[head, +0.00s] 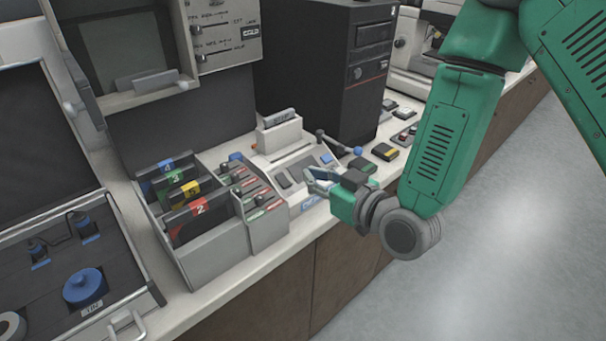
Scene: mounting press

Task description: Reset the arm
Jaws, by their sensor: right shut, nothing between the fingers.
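My right arm (447,125) is green and grey and comes in from the upper right. My right gripper (313,180) is shut and empty. It hovers at the front of a small light-grey device (300,158) with buttons, a lever and a slot at its back. My left gripper is out of the picture. The gripper's wrist hides part of the counter edge and the front right of the device.
A grey rack (213,258) holds several numbered cartridges, with a switch panel (265,229) beside it. A black computer tower (333,70) stands behind. A blue knob (84,287) is on a panel at left. Open floor (510,220) lies right of the counter.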

